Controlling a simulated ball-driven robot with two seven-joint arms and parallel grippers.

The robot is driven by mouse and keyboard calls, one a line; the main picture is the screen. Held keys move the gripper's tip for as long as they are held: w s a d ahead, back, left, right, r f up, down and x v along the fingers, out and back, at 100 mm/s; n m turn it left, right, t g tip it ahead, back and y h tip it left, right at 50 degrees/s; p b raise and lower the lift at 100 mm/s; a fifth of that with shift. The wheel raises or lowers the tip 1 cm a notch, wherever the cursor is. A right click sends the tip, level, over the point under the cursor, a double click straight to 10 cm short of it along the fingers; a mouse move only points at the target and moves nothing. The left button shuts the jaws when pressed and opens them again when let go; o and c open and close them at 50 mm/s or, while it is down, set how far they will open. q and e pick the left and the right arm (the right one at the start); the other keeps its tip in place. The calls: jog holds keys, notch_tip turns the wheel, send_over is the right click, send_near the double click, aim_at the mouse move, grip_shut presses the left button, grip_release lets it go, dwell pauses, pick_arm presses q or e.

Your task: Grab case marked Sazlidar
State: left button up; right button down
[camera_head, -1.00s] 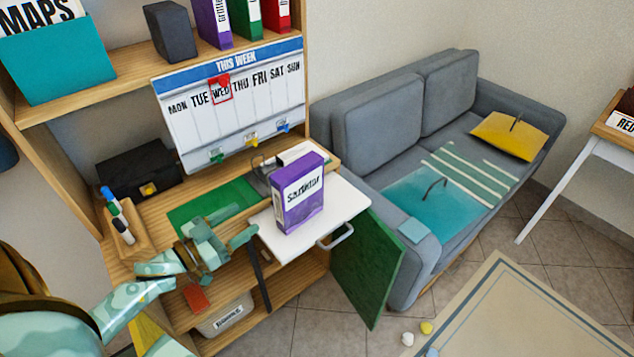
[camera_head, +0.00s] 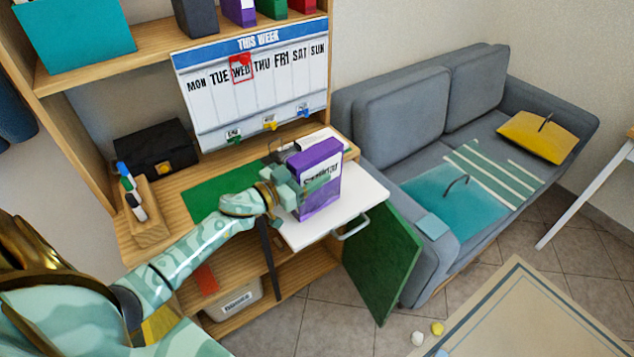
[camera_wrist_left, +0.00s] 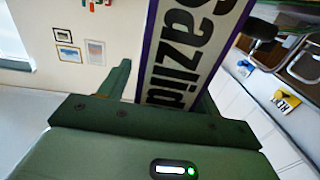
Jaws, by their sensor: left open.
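The purple case (camera_head: 319,190) with a white label stands upright on the white pull-out board (camera_head: 362,189). Its label reads "Sazlidar" in the earlier head view, and is partly covered by my gripper now. In the left wrist view the case (camera_wrist_left: 190,55) shows large, with "Sazlid" readable, between my two fingers. My left gripper (camera_head: 305,187) is open, with its fingers around the case; I cannot tell whether either finger touches it. My right gripper is not in view.
A black box (camera_head: 150,150) and a wooden pen holder (camera_head: 148,222) stand on the desk's left. A weekly calendar board (camera_head: 255,90) stands behind. An open green door (camera_head: 385,255) hangs below the board. A grey sofa (camera_head: 390,115) is at the right.

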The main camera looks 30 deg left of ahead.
pick_arm(q)
jog(key=shift+r, duration=0.1)
jog(key=shift+c, duration=0.3)
jog(key=shift+w, duration=0.1)
jog(key=c, duration=1.2)
jog(key=shift+r, duration=0.1)
